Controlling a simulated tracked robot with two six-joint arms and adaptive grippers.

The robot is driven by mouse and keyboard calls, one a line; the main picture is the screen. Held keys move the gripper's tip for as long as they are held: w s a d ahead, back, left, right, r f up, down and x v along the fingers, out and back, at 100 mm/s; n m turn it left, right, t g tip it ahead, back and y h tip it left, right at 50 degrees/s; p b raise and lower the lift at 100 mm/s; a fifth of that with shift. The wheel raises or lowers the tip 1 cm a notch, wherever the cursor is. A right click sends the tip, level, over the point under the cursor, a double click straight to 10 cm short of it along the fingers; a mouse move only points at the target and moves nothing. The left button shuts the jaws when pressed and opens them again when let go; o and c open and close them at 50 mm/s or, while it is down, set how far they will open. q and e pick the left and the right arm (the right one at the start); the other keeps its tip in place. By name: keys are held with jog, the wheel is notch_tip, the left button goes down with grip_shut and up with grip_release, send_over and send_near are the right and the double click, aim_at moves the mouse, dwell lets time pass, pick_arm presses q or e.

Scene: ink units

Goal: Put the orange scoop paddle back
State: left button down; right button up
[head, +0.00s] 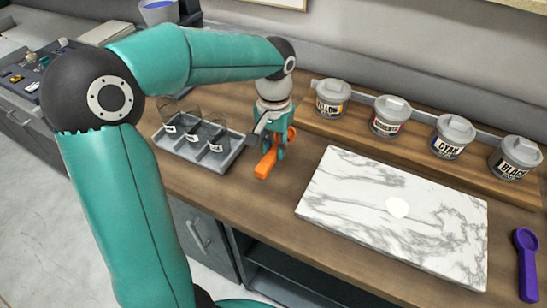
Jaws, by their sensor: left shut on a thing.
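My left gripper (271,140) is shut on the orange scoop paddle (265,166). The paddle's orange end points down toward the counter's front, and a ring-like orange part shows at the gripper's right side. The gripper hides the middle of the paddle. It is between the grey cup tray (229,160) and the white marble slab (440,246). I cannot tell whether the paddle touches the counter. My right gripper is not in view.
Jars labelled yellow (332,98), magenta (390,116), cyan (452,137) and black (514,158) stand in a row at the back. A white patch (398,207) lies on the slab. A purple paddle (526,262) lies at the right. Clear cups (187,136) stand in the tray.

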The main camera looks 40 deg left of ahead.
aim_at(274, 167)
pick_arm(q)
jog(key=shift+f, duration=2.2)
jog(key=c, duration=1)
grip_release()
jog(key=shift+s, duration=0.1)
notch_tip(274, 167, up, 12)
jog(key=shift+r+p, duration=0.1)
jog(key=shift+p, duration=0.2)
